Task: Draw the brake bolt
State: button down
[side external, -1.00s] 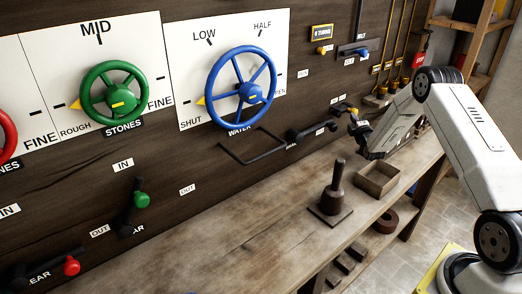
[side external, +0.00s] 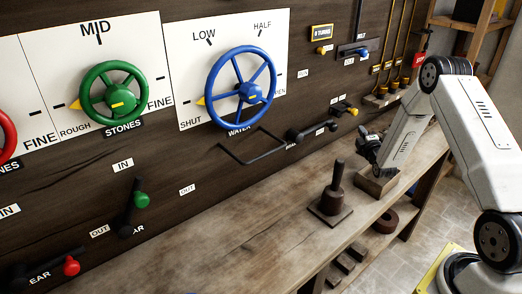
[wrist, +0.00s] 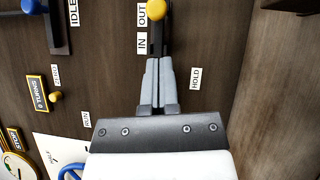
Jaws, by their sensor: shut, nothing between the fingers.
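The brake bolt, a yellow knob (wrist: 155,8) on a dark mount, is at the top of the wrist view beside the labels IN and OUT. It also shows on the panel in the side view (side external: 352,111), right of the blue wheel. My gripper (wrist: 158,62) is shut and empty, its grey fingers together and pointing towards the knob. In the side view my gripper (side external: 364,138) hangs below and right of the knob, apart from it. The wrist view does not show clearly how deep the gap is. A dark brake lever (side external: 312,131) sits left of the bolt.
A small wooden box (side external: 378,186) stands on the bench below my gripper. A dark block with an upright handle (side external: 331,200) stands left of it. A bent black bar (side external: 250,148) juts out under the blue wheel (side external: 241,88). The bench front left is clear.

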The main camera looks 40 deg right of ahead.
jog(key=shift+v, duration=1.1)
jog(key=shift+w+a, duration=0.1)
jog(key=s+a+r+m+g+y, duration=0.1)
jog(key=s+a+m+g+y, duration=0.2)
jog(key=a, duration=0.8)
jog(key=s+a+r+m+g+y, duration=0.2)
jog(key=s+a+m+g+y, duration=0.2)
jog(key=s+a, duration=0.4)
jog(key=s+a+r+m+g+y, duration=0.1)
jog(key=s+a+m+g+y, duration=0.2)
jog(key=a, duration=1.1)
jog(key=s+m+g, duration=0.2)
jog(key=s+g, duration=0.1)
jog(key=shift+r+m+g, duration=0.25)
jog(key=shift+m+g, duration=0.05)
jog(key=shift+w+r, duration=0.1)
jog(key=shift+r, duration=0.05)
